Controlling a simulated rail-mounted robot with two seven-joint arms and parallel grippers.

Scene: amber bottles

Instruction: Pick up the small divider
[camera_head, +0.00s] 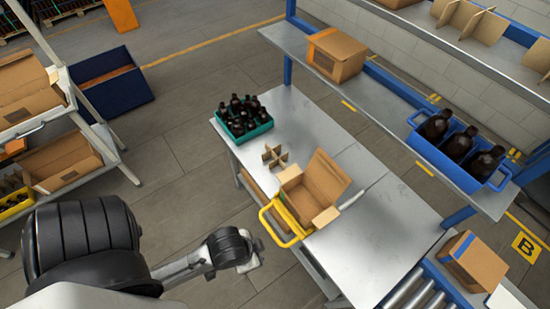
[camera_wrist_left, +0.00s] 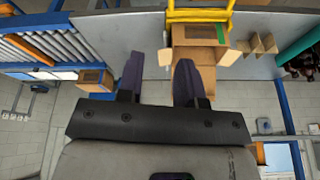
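The small divider (camera_head: 275,157) is a brown cardboard cross-shaped insert standing on the metal table, between the teal bottle crate and the open carton. It also shows in the left wrist view (camera_wrist_left: 262,43) near the upper right. My left arm comes in from the lower left in the head view, and its end is in front of the table, clear of the divider. In the left wrist view my left gripper (camera_wrist_left: 158,78) has its two dark fingers apart with nothing between them. My right gripper is in neither view.
An open carton (camera_head: 325,181) stands with a yellow-handled tray (camera_head: 278,231) beside the divider. The teal crate (camera_head: 226,131) holds several dark bottles. A shelf above carries a carton (camera_head: 336,55) and a blue crate (camera_head: 452,171). Larger dividers (camera_head: 468,20) stand higher up. The table's right part is clear.

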